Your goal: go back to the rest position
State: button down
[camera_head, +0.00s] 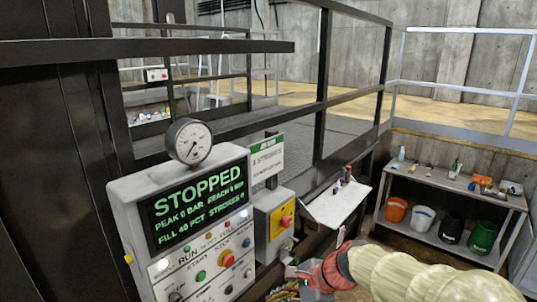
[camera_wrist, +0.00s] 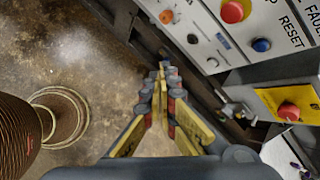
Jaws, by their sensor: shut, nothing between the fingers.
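My gripper (camera_head: 297,274) is low in the head view, just right of the control cabinet, at the end of my arm in its pale sleeve. The wrist view shows the gripper (camera_wrist: 163,78) from behind, its fingers together with nothing between them. It points along the lower edge of the control panel (camera_wrist: 205,40) and appears apart from it. In the head view the panel's screen (camera_head: 198,200) reads STOPPED in green, with several buttons and lamps below.
A yellow box with a red button (camera_head: 285,221) is close to my gripper; it also shows in the wrist view (camera_wrist: 289,110). A pale shelf (camera_head: 337,204) is behind. A bench (camera_head: 455,182) with several buckets stands at right. Dark railings (camera_head: 322,80) run behind. Bare floor (camera_wrist: 75,50) lies left.

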jog(key=s+d+f+n+t+h+b, duration=0.1)
jog(key=s+d+f+n+h+b, duration=0.2)
jog(key=s+d+f+n+b, duration=0.4)
jog(key=s+d+f+n+t+h+b, duration=0.1)
jog(key=s+d+f+n+h+b, duration=0.2)
jog(key=s+d+f+n+b, duration=0.4)
jog(key=s+d+n+b, duration=0.2)
jog(key=s+b, duration=0.4)
jog(key=b, duration=0.1)
jog(key=shift+s+d+f+h, duration=0.15)
jog(key=shift+s+d+h, duration=0.1)
jog(key=shift+s+h, duration=0.15)
jog(key=c, duration=2.6)
grip_release()
